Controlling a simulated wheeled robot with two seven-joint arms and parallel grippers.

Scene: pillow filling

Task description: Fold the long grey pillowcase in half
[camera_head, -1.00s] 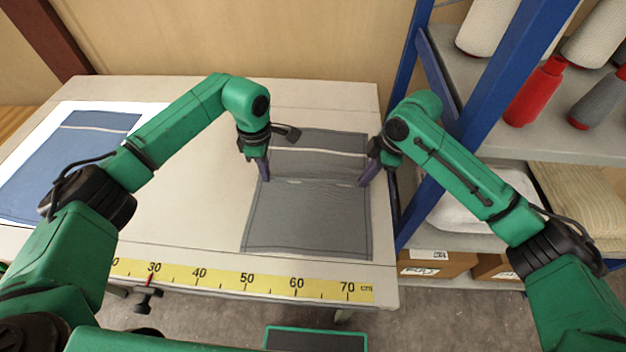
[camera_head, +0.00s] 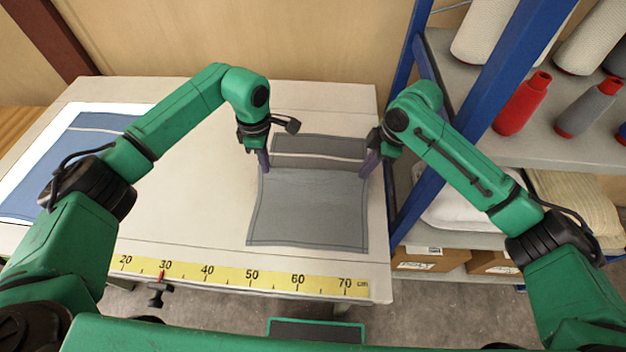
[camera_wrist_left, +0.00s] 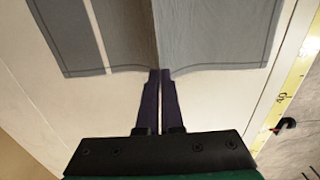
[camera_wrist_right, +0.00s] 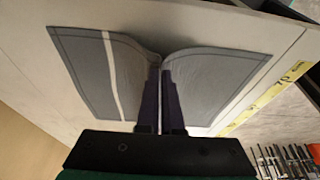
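The long grey pillowcase (camera_head: 308,215) lies on the right part of the table, with a smooth lighter near part and a darker far strip crossed by a white line. A raised ridge runs between my grippers and hides part of the far strip. My left gripper (camera_head: 265,168) is shut on the cloth at its left edge; in the left wrist view its fingers (camera_wrist_left: 160,75) meet at the ridge. My right gripper (camera_head: 367,168) is shut on the cloth at the right edge; in the right wrist view the cloth bulges up to the fingers (camera_wrist_right: 160,75).
A yellow ruler strip (camera_head: 230,278) runs along the table's near edge. A blue cloth (camera_head: 75,155) lies on a white sheet at the left. A blue-framed shelf (camera_head: 478,100) with spools stands close to my right arm. The table (camera_head: 190,200) is clear between the cloths.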

